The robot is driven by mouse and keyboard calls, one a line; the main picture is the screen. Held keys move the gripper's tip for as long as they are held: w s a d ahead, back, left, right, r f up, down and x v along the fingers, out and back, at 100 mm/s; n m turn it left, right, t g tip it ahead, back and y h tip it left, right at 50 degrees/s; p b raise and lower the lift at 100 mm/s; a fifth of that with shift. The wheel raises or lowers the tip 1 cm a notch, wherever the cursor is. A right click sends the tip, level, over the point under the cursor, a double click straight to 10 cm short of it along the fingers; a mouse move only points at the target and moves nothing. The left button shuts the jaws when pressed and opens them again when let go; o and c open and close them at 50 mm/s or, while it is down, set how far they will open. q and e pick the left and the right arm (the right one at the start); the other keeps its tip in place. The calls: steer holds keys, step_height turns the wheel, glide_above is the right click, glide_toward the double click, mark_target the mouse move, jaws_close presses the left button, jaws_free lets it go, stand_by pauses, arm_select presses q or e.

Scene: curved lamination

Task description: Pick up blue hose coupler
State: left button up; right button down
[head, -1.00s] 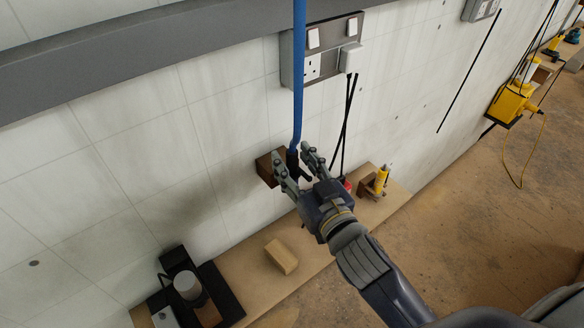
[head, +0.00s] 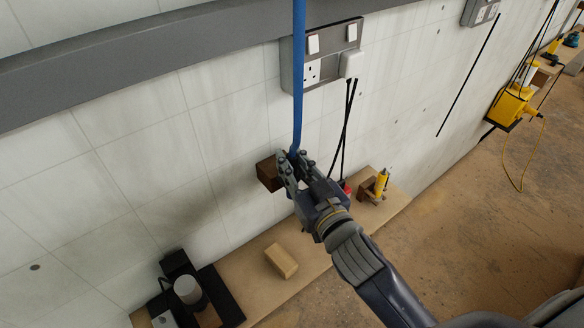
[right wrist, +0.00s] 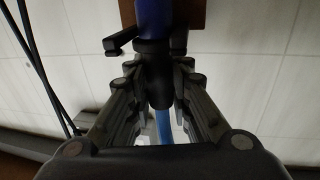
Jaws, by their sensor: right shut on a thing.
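A blue hose (head: 298,80) hangs straight down in front of the white wall in the head view. At its lower end is the dark coupler, mostly hidden there by my right gripper (head: 291,160). In the right wrist view the black coupler body (right wrist: 154,58) has a small side lever and a blue section (right wrist: 154,18) beyond it. My right gripper (right wrist: 154,82) is shut on the coupler, with one finger on each side of it. The hose (right wrist: 166,126) also shows between the fingers. My left gripper is not in view.
A brown wooden block (head: 268,174) is on the wall just left of the coupler. A socket panel (head: 300,58) with black cables is above right. A wooden ledge (head: 318,256) below holds a tan block (head: 281,261) and a yellow tool (head: 381,181). Brown floor lies at right.

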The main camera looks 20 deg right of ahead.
steer(key=shift+r, duration=0.6)
steer(key=shift+s+d, duration=0.1)
steer(key=shift+s, duration=0.2)
steer(key=s+d+f+p, duration=0.1)
steer(key=s+d, duration=0.1)
steer(key=s, duration=0.8)
steer(key=s+d+f+p, duration=0.1)
steer(key=s+d, duration=0.1)
steer(key=s, duration=0.8)
steer(key=shift+s, duration=0.2)
steer(key=shift+f, duration=0.1)
steer(key=shift+r+p, duration=1.4)
steer(key=shift+p, duration=0.2)
